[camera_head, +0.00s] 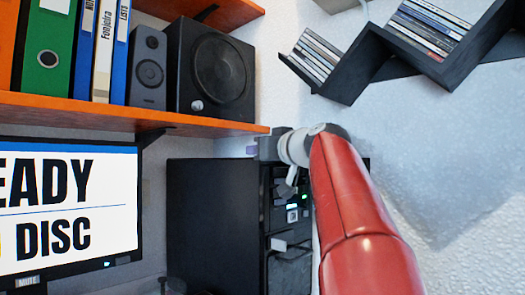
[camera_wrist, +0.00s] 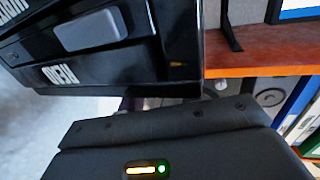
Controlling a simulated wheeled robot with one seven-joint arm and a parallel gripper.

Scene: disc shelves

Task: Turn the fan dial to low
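A black tower case (camera_head: 210,225) stands below the orange shelf in the head view, its front facing right. On its front are a small green light (camera_head: 304,197) and a pale square (camera_head: 292,215). I cannot pick out the fan dial or its setting. My gripper (camera_head: 285,150) is at the end of my red arm, by the tower's upper front, and the arm covers part of that front. In the wrist view, a black panel (camera_wrist: 130,55) with a grey raised button and upside-down white lettering is close. My gripper's fingertips are not clear in either view.
The orange shelf (camera_head: 120,112) with binders and a black speaker (camera_head: 212,70) is just above and left of my gripper. A monitor (camera_head: 65,210) stands at the left. A zigzag wall rack (camera_head: 350,75) with disc cases hangs at upper right. The wall at right is bare.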

